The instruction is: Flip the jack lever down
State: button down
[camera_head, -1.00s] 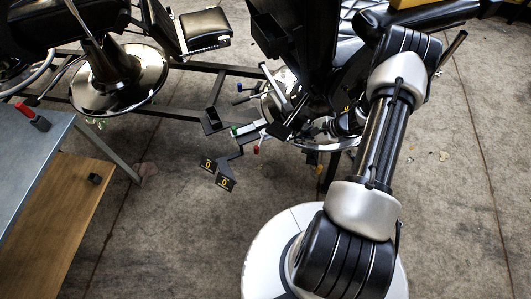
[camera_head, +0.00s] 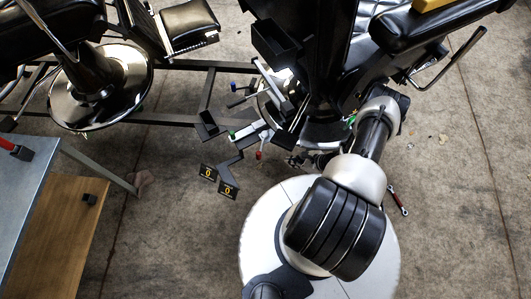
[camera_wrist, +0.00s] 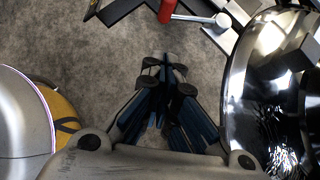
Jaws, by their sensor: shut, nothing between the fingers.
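By the base of the barber chair, short levers with coloured ends show in the head view: a blue-tipped lever (camera_head: 234,86), a green-ended lever (camera_head: 233,134) and a red-tipped lever (camera_head: 258,155). I cannot tell from the markings which is the jack lever. In the wrist view a red handle (camera_wrist: 168,9) and a silver bar with a round end (camera_wrist: 221,21) are at the top. My gripper (camera_wrist: 164,64) is shut and empty, its fingertips pointing toward the red handle with a gap between them. In the head view my gripper is small and dark and hard to make out.
The shiny round chair base (camera_wrist: 240,85) is close on the right in the wrist view. Black plates with yellow marks (camera_head: 218,181) stick out near the levers. A metal table (camera_head: 25,190) stands at the left. A red-ended tool (camera_head: 398,200) lies on the floor at right.

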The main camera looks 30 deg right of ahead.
jog(key=b, duration=0.5)
send_near(260, 158)
jog(key=shift+w+a+f, duration=0.2)
jog(key=shift+w+f, duration=0.25)
jog(key=shift+f, duration=0.4)
jog(key=shift+w+a+f, duration=0.15)
jog(key=shift+w+f, duration=0.3)
jog(key=shift+f, duration=0.4)
jog(key=shift+w+a+f, duration=0.2)
jog(key=shift+w+f, duration=0.25)
jog(key=shift+f, duration=0.4)
jog(key=shift+w+a+r+m+p, duration=0.1)
jog(key=shift+a+m+p, duration=0.1)
jog(key=shift+a+p, duration=0.2)
jog(key=shift+w+a+r+m+p, duration=0.1)
jog(key=shift+w+a+m+p, duration=0.15)
jog(key=shift+p, duration=0.2)
jog(key=shift+a+f+m+t+h+p, duration=0.15)
jog(key=shift+a+m+t+h+p, duration=0.15)
jog(key=shift+m+t+h, duration=0.15)
